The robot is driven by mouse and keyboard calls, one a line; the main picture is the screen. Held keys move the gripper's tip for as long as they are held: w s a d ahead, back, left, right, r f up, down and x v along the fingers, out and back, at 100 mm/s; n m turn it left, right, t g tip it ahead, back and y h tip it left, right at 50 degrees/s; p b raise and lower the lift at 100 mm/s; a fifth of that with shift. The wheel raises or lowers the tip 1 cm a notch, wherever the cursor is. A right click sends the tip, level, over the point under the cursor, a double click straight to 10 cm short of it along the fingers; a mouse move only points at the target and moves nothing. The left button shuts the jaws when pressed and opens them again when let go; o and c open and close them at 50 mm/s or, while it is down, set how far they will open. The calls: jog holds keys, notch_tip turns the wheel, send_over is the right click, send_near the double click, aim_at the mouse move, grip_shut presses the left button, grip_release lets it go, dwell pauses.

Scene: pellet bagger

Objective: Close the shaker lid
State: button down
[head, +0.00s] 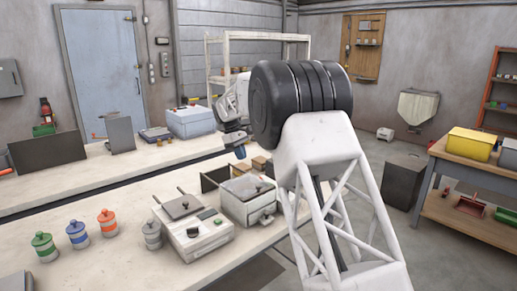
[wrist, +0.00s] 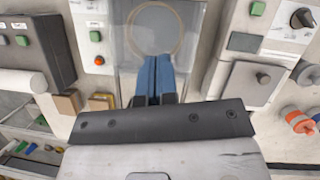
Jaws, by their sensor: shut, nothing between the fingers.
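My gripper (wrist: 153,62) has blue fingers, pressed together with nothing between them. In the wrist view its tips point at a pale square top with a round ring (wrist: 176,47), which looks like the shaker; whether they touch it I cannot tell. In the head view my gripper (head: 240,153) is behind and above a box-shaped machine with a pale square top (head: 245,188), probably the same one. How far its lid is open is unclear. Left of it stands a machine with a dark square lid (head: 182,206), also in the wrist view (wrist: 249,83).
Small tan blocks (head: 258,163) lie behind the pale-topped machine. A dark panel (head: 212,178) stands at its left. Green (head: 44,247), blue (head: 77,235), orange (head: 107,223) and grey jars (head: 152,235) stand at left. The bench's front left (head: 110,265) is clear.

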jog(key=s+d+r+m+t+y, duration=0.1)
jog(key=s+d+r+m, duration=0.35)
jog(key=s+d, duration=0.8)
jog(key=s+d+r+m+t+y, duration=0.1)
jog(key=s+d+r, duration=0.75)
jog(key=s, duration=0.75)
jog(key=s+d+f+m+t, duration=0.1)
jog(key=s+d+f+m, duration=0.1)
jog(key=s, duration=0.9)
jog(key=s+d+f+m+y, duration=0.1)
jog(key=s+d+f, duration=0.4)
jog(key=s, duration=0.7)
jog(key=s+d+f+m+t, duration=0.1)
jog(key=s+d+f+m, duration=0.2)
jog(key=s, duration=0.9)
jog(key=shift+s+d+f+m+t, duration=0.2)
jog(key=shift+d+f+m+t, duration=0.15)
jog(key=shift+d+f, duration=0.45)
jog(key=shift+a+f, duration=0.15)
jog(key=shift+a, duration=0.05)
